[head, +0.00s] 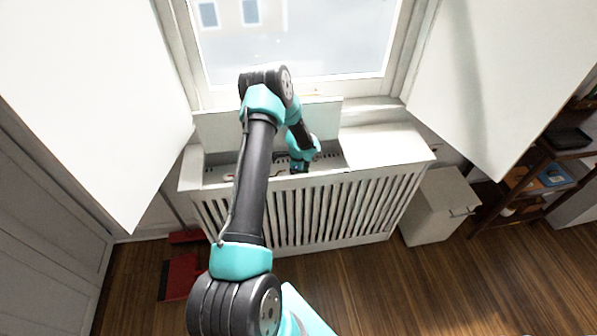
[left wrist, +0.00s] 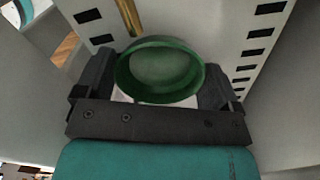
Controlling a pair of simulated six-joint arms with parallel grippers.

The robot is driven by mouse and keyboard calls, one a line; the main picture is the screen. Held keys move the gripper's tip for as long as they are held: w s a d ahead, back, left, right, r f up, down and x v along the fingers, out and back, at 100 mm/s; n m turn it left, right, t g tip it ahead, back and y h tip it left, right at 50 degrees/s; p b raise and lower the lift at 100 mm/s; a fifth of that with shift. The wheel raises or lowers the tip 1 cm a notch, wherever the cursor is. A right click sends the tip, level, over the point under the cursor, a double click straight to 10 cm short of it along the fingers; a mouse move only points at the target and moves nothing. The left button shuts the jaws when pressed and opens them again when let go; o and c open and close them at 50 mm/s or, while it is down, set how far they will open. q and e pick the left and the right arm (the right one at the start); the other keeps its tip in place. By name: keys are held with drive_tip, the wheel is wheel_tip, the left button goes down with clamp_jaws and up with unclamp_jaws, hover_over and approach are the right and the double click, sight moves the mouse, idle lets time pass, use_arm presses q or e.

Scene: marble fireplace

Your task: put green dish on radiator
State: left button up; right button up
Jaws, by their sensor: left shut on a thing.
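My left gripper (head: 300,167) reaches into the open top of the white radiator cover (head: 345,208) under the window. In the left wrist view, my left gripper (left wrist: 158,80) is shut on the round green dish (left wrist: 163,70), with a dark finger on each side of it. The dish shows its open side to the camera. White surfaces with dark slots (left wrist: 258,48) lie beyond it, with a gap between them; I cannot tell whether the dish touches them. The dish is not visible in the head view. My right gripper is in neither view.
A raised panel (head: 222,125) stands behind the opening. The right part of the cover's top (head: 385,144) is flat and clear. A copper pipe (left wrist: 130,16) shows in the gap. A white bin (head: 436,205) stands to the right, and a red object (head: 180,275) lies on the floor at left.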

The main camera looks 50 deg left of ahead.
use_arm(q)
drive_tip(key=shift+f, duration=0.1)
drive_tip(key=o, duration=0.7)
drive_tip(key=shift+o, duration=0.2)
wheel_tip(320, 180, up, 12)
idle(0.4)
idle(0.3)
